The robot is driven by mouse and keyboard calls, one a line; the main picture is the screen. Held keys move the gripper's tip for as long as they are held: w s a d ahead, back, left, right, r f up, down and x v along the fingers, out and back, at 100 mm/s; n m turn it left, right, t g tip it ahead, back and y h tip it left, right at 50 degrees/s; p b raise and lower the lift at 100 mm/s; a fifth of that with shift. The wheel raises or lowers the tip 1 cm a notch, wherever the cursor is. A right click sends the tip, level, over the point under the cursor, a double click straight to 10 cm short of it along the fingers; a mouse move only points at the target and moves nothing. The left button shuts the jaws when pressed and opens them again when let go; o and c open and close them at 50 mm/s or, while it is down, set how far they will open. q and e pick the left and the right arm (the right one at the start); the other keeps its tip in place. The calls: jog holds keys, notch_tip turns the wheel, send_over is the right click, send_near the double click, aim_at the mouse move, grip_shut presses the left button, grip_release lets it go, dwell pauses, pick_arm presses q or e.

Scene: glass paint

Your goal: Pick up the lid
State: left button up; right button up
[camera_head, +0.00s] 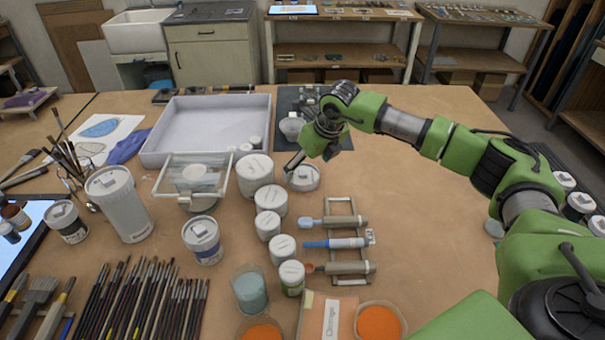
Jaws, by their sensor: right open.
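A white round lid (303,179) with darker marks on its top sits low on the brown table, right of a row of white lidded jars. I cannot tell whether it lies flat on the table or on a low jar. My right gripper (293,165) hangs just above its left rear edge with the fingers angled down to the left. The gripper is open, and no object shows between its fingers. The gripper hides a little of the lid's far side. My left gripper is out of view.
White jars (255,170) stand close on the left. A grey tray (165,149) lies behind them. A rack (341,204) with several hand tools lies in front of the lid. Brushes and paint cups fill the front. The table right of the rack (430,220) is clear.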

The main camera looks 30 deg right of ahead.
aim_at(306, 175)
jog(key=x, duration=0.1)
jog(key=p+x, duration=0.1)
jog(key=x, duration=0.1)
jog(key=shift+s+d+f+p, duration=0.15)
jog(key=shift+d+f+p, duration=0.1)
jog(key=shift+p, duration=0.15)
jog(key=shift+w+f, duration=0.25)
jog(key=shift+f, duration=0.25)
jog(key=c, duration=1)
jog(key=shift+r, duration=0.1)
